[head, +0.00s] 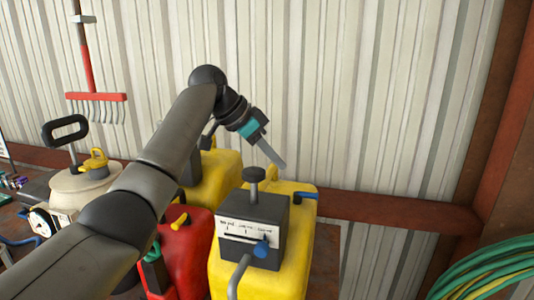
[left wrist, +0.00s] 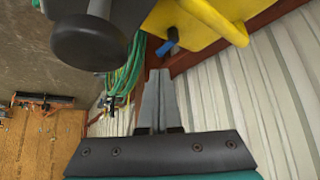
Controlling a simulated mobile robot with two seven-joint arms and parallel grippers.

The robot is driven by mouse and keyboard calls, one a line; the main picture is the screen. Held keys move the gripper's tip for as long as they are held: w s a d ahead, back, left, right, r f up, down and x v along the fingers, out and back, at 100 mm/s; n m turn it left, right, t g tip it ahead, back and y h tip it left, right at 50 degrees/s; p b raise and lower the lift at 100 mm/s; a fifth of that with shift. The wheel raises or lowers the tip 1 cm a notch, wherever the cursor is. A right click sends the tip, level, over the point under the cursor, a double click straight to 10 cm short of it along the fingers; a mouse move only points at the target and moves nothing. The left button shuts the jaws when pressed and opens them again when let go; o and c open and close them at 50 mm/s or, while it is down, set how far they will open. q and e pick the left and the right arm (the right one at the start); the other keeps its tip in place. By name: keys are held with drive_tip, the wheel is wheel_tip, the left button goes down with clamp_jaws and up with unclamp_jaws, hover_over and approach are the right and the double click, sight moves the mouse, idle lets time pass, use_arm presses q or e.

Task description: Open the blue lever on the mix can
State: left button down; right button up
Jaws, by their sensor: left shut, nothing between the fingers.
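The yellow can (head: 300,252) stands at the lower middle of the head view. A dark box (head: 270,212) with a white scale panel, a round top knob and a blue knob (head: 262,248) on its front covers much of it. A blue lever (head: 305,195) sticks out at the can's back right; it also shows in the left wrist view (left wrist: 167,44) beside the yellow can (left wrist: 208,22). I cannot tell which can is the mix can. My left gripper (head: 281,163) is shut and empty above and behind the box, apart from the blue lever. My right gripper is not in view.
A red can (head: 188,250) with a yellow lever stands left of the yellow can, and another yellow can (head: 222,170) stands behind. A cream tank (head: 80,190) is at far left. Green hoses (head: 495,265) hang at lower right. A ribbed wall (head: 390,100) closes the back.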

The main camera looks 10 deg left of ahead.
use_arm(q)
drive_tip(key=shift+v, duration=1.6)
drive_tip(key=shift+r, duration=0.1)
